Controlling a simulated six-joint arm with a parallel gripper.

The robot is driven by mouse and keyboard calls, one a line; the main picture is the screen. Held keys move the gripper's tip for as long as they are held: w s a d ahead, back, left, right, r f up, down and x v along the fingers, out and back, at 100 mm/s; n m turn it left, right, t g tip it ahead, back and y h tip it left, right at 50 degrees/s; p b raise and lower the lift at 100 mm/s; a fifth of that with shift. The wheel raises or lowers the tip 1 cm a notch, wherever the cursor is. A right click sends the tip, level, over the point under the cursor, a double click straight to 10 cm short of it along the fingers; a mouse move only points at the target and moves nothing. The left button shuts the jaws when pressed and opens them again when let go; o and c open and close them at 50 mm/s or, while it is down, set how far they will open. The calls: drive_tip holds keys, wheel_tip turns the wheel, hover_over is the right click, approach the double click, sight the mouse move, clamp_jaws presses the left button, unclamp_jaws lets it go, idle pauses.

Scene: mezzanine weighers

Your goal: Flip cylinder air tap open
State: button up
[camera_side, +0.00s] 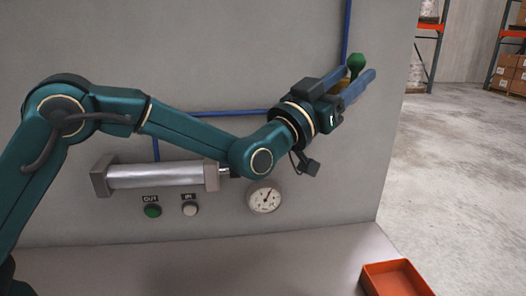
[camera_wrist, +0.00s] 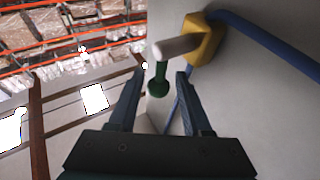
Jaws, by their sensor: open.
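The air tap has a yellow body (camera_wrist: 202,38) with a pale stem (camera_wrist: 178,48) and a green handle (camera_wrist: 159,78) ending in a round knob. In the side view the green handle (camera_side: 356,63) shows at the upper right of the wall panel, and the yellow body is mostly hidden behind my fingers. My gripper (camera_side: 354,74) is open at the tap. In the wrist view my gripper (camera_wrist: 161,72) has the green handle between its two fingers, with a gap visible on both sides. The silver air cylinder (camera_side: 155,176) is mounted lower left on the panel.
A blue air pipe (camera_side: 347,30) runs along the panel to the tap. A dial gauge (camera_side: 264,199), a green OUT button (camera_side: 152,211) and a pale IN button (camera_side: 190,209) sit below my arm. An orange tray (camera_side: 395,279) lies at lower right. The panel's right edge is near the tap.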

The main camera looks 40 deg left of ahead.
sight(353, 74)
drive_tip(key=shift+v, duration=1.8)
drive_tip(key=shift+r, duration=0.1)
drive_tip(key=s+a+r+n+g+y, duration=0.1)
drive_tip(key=s+a+r+y, duration=0.1)
drive_tip(key=s+a+r, duration=0.75)
drive_tip(key=s+a+f+g+y, duration=0.1)
drive_tip(key=s+a+f+g, duration=0.2)
drive_tip(key=s+f+g, duration=0.4)
drive_tip(key=s+a+f+n+g+y, duration=0.1)
drive_tip(key=s+a+f+g, duration=0.2)
drive_tip(key=s+f+g, duration=0.5)
drive_tip(key=s+f, duration=0.5)
drive_tip(key=f, duration=0.6)
drive_tip(key=shift+f, duration=0.4)
